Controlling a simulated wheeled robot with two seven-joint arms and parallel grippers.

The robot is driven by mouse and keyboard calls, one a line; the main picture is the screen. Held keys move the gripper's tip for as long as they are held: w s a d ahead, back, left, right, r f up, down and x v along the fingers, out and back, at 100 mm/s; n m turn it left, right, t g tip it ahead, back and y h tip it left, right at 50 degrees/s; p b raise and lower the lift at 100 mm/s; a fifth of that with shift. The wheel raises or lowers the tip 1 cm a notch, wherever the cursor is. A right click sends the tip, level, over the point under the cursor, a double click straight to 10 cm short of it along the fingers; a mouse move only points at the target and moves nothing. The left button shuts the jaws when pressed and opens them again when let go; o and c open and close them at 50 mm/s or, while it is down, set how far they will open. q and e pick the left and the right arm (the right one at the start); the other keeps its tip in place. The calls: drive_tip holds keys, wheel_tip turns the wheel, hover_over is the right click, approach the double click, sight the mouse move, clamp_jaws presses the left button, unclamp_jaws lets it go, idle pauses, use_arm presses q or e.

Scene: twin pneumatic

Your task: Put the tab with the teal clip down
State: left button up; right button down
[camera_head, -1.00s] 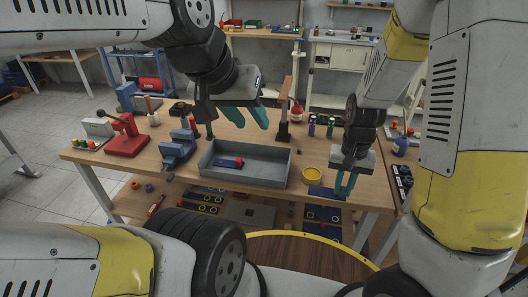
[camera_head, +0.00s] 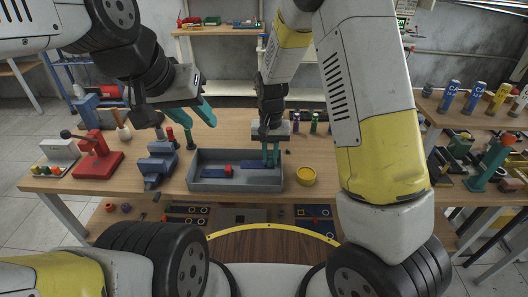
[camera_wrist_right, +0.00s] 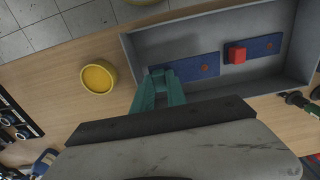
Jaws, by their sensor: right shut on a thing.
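My right gripper (camera_head: 271,163) is over the right part of the grey tray (camera_head: 235,184), shut on one end of a blue tab (camera_wrist_right: 195,69). The held tab also shows in the head view (camera_head: 254,172), lying flat and low inside the tray; I cannot tell whether it touches the floor. A second blue tab (camera_head: 211,171) with a red clip (camera_head: 228,169) lies in the tray to the left. My left gripper (camera_head: 199,121) is open and empty above the table.
A yellow round dish (camera_head: 306,176) stands just right of the tray. A blue vise (camera_head: 155,167) stands left of it, with a red press (camera_head: 97,160) farther left. The tray's walls surround both tabs closely.

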sight(270, 167)
drive_tip(key=shift+f, duration=2.2)
drive_tip(key=shift+f, duration=0.2)
drive_tip(key=c, duration=1.6)
unclamp_jaws()
drive_tip(key=shift+r, duration=0.15)
